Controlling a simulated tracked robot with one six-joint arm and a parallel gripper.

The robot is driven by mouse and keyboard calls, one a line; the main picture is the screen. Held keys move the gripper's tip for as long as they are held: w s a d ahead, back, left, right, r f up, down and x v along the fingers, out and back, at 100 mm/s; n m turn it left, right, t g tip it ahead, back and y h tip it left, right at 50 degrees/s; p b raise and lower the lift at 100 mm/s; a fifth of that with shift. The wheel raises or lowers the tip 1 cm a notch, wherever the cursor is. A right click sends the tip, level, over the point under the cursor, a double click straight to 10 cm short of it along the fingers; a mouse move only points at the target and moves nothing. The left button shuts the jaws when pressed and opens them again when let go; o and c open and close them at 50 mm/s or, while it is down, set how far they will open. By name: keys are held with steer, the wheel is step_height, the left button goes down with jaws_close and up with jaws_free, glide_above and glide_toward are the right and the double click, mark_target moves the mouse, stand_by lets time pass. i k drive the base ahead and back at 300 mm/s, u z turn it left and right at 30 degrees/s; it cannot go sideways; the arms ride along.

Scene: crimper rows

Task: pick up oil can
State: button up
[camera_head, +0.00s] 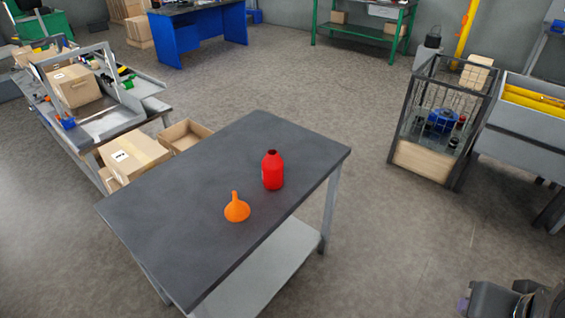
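A red can (273,172) with a dark top stands upright on a dark grey table (170,215), near its right edge. It looks like the oil can, though no label can be read. An orange funnel (237,209) stands spout up on the same table, to the left of the can and nearer to me. The two are apart. A dark mechanical part shows at the lower right corner; I cannot tell whether it belongs to my arm. No gripper fingers can be made out in this view.
Cardboard boxes (135,155) and a cluttered workbench (150,84) lie beyond the table's left side. A wire cage cart (425,160) stands on the right. A blue desk (200,32) and a green bench (365,28) are at the back.

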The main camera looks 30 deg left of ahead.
mark_target(272, 164)
steer(key=i, duration=2.8)
steer(key=u, duration=2.3)
